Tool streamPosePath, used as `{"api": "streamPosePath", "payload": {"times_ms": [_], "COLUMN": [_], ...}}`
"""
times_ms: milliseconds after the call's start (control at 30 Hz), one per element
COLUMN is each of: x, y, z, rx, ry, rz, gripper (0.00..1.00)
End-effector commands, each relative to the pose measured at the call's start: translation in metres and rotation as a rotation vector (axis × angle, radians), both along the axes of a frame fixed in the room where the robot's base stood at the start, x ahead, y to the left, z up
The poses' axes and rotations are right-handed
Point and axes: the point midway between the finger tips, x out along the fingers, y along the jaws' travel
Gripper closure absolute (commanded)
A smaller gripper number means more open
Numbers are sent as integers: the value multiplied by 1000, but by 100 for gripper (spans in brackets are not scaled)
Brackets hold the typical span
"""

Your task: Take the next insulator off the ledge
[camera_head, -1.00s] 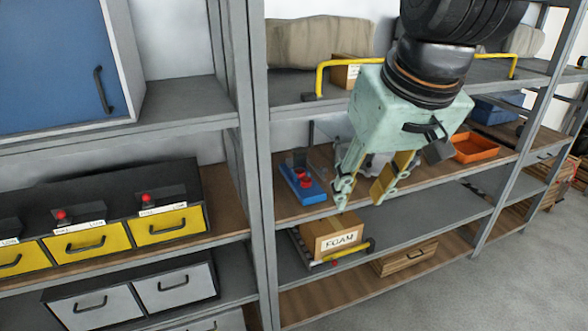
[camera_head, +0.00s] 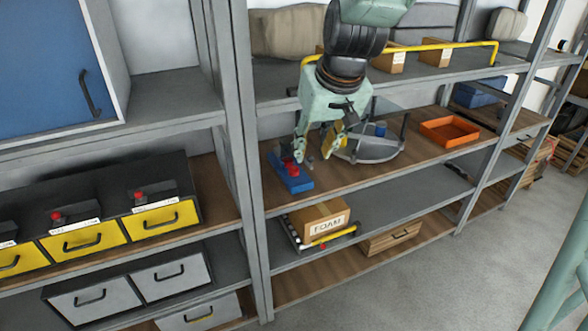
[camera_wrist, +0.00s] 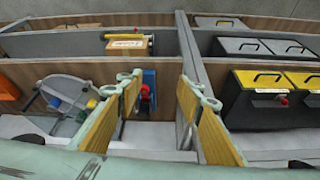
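My gripper (camera_head: 314,154) is open, with its yellow-padded fingers apart above the wooden shelf; it also shows in the wrist view (camera_wrist: 162,88). A blue block (camera_head: 297,184) with a red part (camera_head: 291,169) stands by the left fingertip in the head view; contact cannot be told. In the wrist view the blue block (camera_wrist: 149,78) lies beyond the gap between the fingers. A grey round tray (camera_head: 378,157) to the right carries a blue cylinder (camera_head: 381,129). I cannot tell for certain which piece is an insulator or which edge is the ledge.
An orange tray (camera_head: 449,131) stands further right on this shelf. A yellow rail (camera_head: 440,48) runs along the shelf above. A FOAM box (camera_head: 320,221) sits below. A grey upright (camera_head: 247,150) stands left, close to the right finger in the wrist view. Yellow drawers (camera_head: 165,219) lie beyond it.

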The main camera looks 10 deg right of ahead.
Motion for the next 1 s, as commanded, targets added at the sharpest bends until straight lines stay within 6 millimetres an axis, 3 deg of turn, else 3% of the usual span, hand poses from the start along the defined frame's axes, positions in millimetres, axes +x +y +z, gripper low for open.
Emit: {"api": "streamPosePath", "payload": {"times_ms": [467,1000], "x": [83,162], "y": [0,-4], "z": [-37,-100], "rx": [-10,-34], "ry": [-17,-38], "rz": [6,8], "gripper": [66,66]}}
